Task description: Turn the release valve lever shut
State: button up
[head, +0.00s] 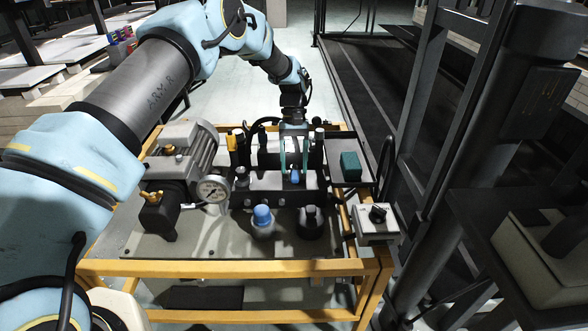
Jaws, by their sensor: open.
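A black valve block (274,190) sits in the middle of a yellow-framed cart. Several upright levers stand on it, among them a yellow-tipped one (231,143) at the left and a black one (318,140) at the right. I cannot tell from markings which is the release valve lever. My gripper (294,172) reaches down over the block from behind. Its two teal fingers are open, with a small blue knob (295,177) showing between their tips. I cannot tell whether the fingers touch it.
A grey motor (184,146) and round gauge (213,189) stand left of the block. A blue-capped part (262,216) stands in front. A teal box (350,165) and switch box (375,220) are at the right. The yellow rail (220,268) edges the cart.

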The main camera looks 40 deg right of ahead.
aim_at(292, 166)
jog(key=v, duration=0.9)
jog(key=shift+r, duration=0.1)
dwell(0.4)
jog(key=w+a+r+n+t+h+p, duration=0.1)
jog(key=w+a+r+p, duration=0.35)
jog(key=a, duration=0.75)
jog(key=w+a+r+n+t+h+p, duration=0.15)
jog(key=w+a+r, duration=0.35)
jog(key=a+r, duration=0.5)
jog(key=s+a+r+n+t+p, duration=0.1)
jog(key=s+a, duration=0.3)
jog(key=a, duration=0.5)
jog(key=s+a+r+n+p, duration=0.1)
jog(key=s+a, duration=0.4)
jog(key=a, duration=0.5)
jog(key=s+a+r+n+t+p, duration=0.1)
jog(key=s+a+r+p, duration=0.2)
jog(key=a, duration=0.6)
jog(key=shift+s+a+r+t, duration=0.15)
jog(key=shift+s+r+t, duration=0.15)
jog(key=shift+s, duration=0.5)
